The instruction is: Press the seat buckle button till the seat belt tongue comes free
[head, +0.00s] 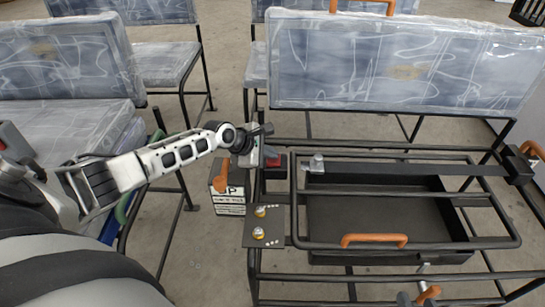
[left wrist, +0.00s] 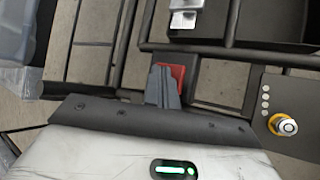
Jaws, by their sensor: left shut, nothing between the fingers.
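The seat buckle (head: 275,173) is a small dark block with a red button, on the left side of the black frame. The red button also shows in the left wrist view (left wrist: 178,74), partly hidden behind my fingers. My left gripper (head: 270,155) is shut and empty, with its fingertips at the button in the left wrist view (left wrist: 163,72); I cannot tell whether they touch it. The silver seat belt tongue (head: 316,163) is at the left end of a dark strap (head: 410,168), to the right of the buckle. A gap shows between tongue and buckle. My right gripper is not in view.
A labelled box (head: 228,197) stands to the left. Plastic-covered seats (head: 400,65) are behind.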

